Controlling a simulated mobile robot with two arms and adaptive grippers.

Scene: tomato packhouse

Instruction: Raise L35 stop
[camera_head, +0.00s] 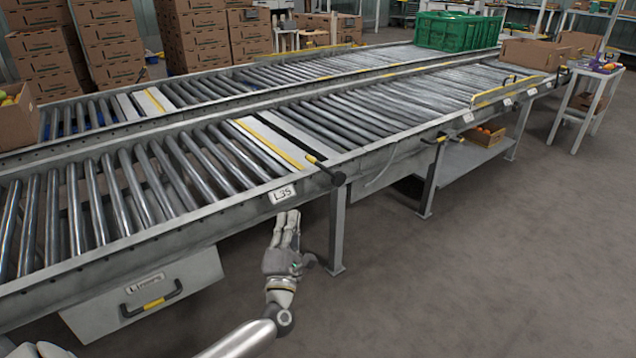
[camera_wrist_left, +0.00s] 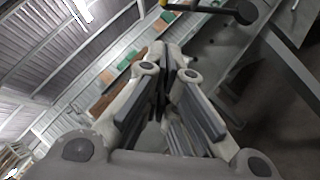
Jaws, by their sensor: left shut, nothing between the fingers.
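The L35 label (camera_head: 283,194) is on the near side rail of the front conveyor. Beside it, a lever with a yellow shaft and a black grip (camera_head: 326,170) sticks out from the rail; its black knob (camera_wrist_left: 244,12) shows at the top of the left wrist view. The yellow-edged L35 stop bar (camera_head: 272,146) lies across the conveyor, about level with the rollers. My left gripper (camera_head: 289,222) is shut and empty, pointing up just below the label, lower than the lever and left of it, apart from it. Its closed fingers (camera_wrist_left: 171,75) fill the middle of the wrist view.
A conveyor leg (camera_head: 337,232) stands right of my gripper. A grey box with a yellow-black handle (camera_head: 150,302) hangs under the conveyor at left. Another stop's yellow bar (camera_head: 508,90) stands raised farther along. A green crate (camera_head: 458,31) sits at the far end.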

